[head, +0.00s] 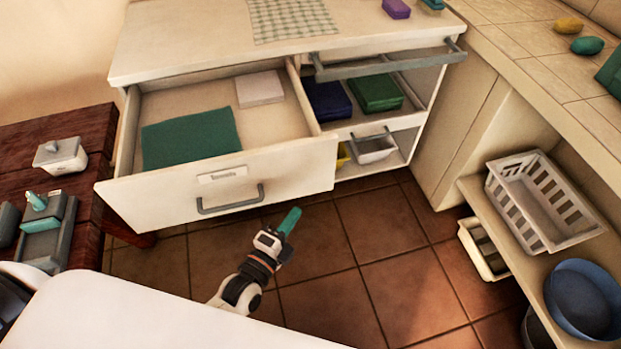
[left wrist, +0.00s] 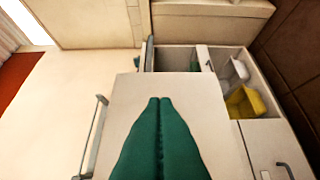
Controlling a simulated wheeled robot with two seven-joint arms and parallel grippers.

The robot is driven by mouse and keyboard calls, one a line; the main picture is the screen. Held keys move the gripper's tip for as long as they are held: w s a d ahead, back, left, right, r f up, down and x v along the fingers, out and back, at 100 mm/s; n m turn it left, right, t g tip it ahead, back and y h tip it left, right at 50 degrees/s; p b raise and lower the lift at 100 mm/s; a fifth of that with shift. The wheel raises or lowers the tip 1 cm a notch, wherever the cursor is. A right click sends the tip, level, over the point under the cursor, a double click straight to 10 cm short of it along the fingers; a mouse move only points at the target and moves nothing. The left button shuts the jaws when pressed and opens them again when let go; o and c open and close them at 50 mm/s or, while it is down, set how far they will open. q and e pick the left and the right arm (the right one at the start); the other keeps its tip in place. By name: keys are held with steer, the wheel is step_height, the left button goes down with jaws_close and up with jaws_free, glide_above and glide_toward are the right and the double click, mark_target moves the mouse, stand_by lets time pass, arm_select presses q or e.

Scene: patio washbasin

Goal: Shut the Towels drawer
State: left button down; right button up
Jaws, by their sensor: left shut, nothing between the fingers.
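The Towels drawer (head: 170,195) is pulled well out of the white cabinet, its labelled front towards me. The label (head: 222,174) sits above a grey bar handle (head: 231,200). A green folded towel (head: 190,137) and a pale one (head: 259,89) lie inside. My left gripper (head: 291,219), with teal fingers, is in front of and below the drawer's right part, clear of the handle in the head view. Its fingers are shut with nothing between them, as the left wrist view (left wrist: 160,102) shows too. A pale panel lies beyond the fingertips there. My right gripper is not in view.
Right of the drawer, an open compartment holds blue (head: 327,101) and green (head: 376,93) folded items, with a white bin (head: 375,149) below. A wooden bench (head: 95,125) stands left. A shelf with a white basket (head: 540,200) and blue bowl (head: 582,298) stands right. Tiled floor between is clear.

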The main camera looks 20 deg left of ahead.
arm_select(q)
glide_toward(312, 169)
steer(key=w+d, duration=0.2)
steer(key=d, duration=0.2)
steer(key=shift+w+a, duration=0.65)
steer(key=shift+w, duration=0.3)
steer(key=shift+w+a, duration=0.65)
steer(key=shift+w, duration=0.3)
